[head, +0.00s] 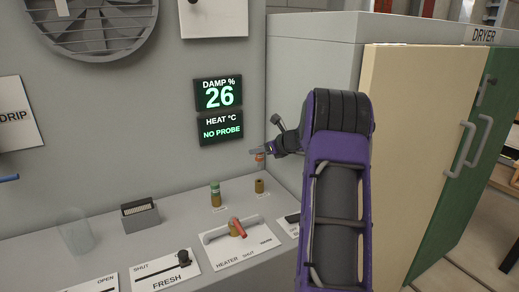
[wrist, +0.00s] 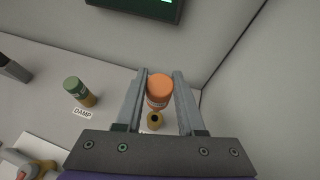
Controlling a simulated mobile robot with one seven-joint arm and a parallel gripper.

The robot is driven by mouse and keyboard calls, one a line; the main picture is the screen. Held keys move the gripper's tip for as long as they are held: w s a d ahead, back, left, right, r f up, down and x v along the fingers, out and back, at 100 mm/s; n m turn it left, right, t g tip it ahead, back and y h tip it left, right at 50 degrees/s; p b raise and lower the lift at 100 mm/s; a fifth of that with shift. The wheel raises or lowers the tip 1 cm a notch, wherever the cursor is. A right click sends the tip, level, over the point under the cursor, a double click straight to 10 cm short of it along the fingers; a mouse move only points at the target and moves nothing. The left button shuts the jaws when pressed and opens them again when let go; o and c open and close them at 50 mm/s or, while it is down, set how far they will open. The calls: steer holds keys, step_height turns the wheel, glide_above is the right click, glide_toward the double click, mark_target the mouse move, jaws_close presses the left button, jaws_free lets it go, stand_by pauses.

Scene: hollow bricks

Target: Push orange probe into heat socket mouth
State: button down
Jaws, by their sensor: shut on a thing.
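The orange probe (wrist: 160,86) is between the two fingers of my gripper (wrist: 161,73), which is shut on it. In the head view the probe (head: 260,157) hangs below my gripper (head: 258,151), above the heat socket (head: 259,186), with a visible gap between them. The heat socket is a short brass cylinder on the grey ledge. In the wrist view its dark round mouth (wrist: 155,120) shows just below the probe. The probe's lower end is partly hidden in the wrist view.
A green-capped probe (head: 215,189) stands in the damp socket to the left. The wall display (head: 220,128) reads "NO PROBE" under heat. A red-handled heater lever (head: 238,228) sits in front. The dryer cabinet (head: 310,60) is close on the right.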

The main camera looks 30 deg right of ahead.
mark_target(262, 158)
steer(key=shift+f+b, duration=1.15)
steer(key=shift+f, duration=0.7)
steer(key=shift+f+b, duration=1.8)
steer(key=shift+f, duration=0.8)
steer(key=shift+c, duration=2.2)
jaws_free()
steer(key=shift+r, duration=0.1)
step_height(262, 158, up, 10)
steer(key=shift+f+p, duration=0.1)
steer(key=shift+p, duration=1.1)
steer(key=shift+a, duration=0.1)
